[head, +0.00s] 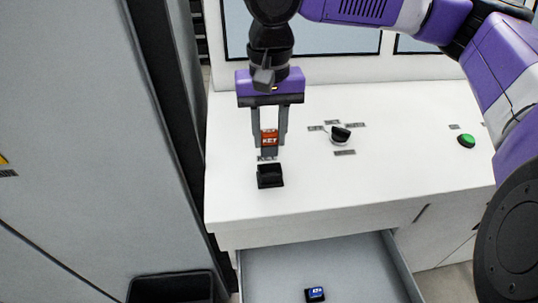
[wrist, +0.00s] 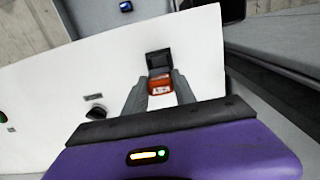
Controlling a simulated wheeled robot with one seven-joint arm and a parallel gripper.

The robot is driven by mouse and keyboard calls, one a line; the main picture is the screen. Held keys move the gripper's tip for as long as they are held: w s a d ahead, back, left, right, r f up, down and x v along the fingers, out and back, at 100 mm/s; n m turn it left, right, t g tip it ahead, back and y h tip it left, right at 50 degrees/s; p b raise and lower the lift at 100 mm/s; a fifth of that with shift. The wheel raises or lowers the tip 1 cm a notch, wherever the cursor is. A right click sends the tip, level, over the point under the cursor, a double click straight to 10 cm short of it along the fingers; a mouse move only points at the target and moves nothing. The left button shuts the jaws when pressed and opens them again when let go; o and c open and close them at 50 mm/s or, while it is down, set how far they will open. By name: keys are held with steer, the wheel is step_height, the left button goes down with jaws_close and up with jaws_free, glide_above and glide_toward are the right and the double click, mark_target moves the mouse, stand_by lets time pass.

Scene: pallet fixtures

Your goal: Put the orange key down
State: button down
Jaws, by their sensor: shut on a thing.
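The orange key (head: 270,138) is held upright between the two fingers of my gripper (head: 269,143), above the white worktop. It also shows in the wrist view (wrist: 160,86) between the fingertips (wrist: 161,90). My gripper is shut on it. A black key holder (head: 270,176) stands on the worktop just in front of the key, with a small label behind it. In the wrist view the holder (wrist: 159,61) lies just beyond the key. Whether the key's lower end touches anything is hard to tell.
A black rotary knob (head: 340,135) with labels around it and a green button (head: 466,141) are to the right on the worktop (head: 330,190). An open drawer (head: 365,270) below holds a blue key (head: 315,294). A grey cabinet (head: 80,130) stands at left.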

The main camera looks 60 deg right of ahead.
mark_target(270, 155)
step_height(270, 155, down, 7)
steer(key=shift+s+r, duration=0.1)
steer(key=c, duration=1)
jaws_free()
steer(key=shift+r, duration=0.1)
step_height(270, 155, up, 12)
steer(key=shift+f, duration=0.1)
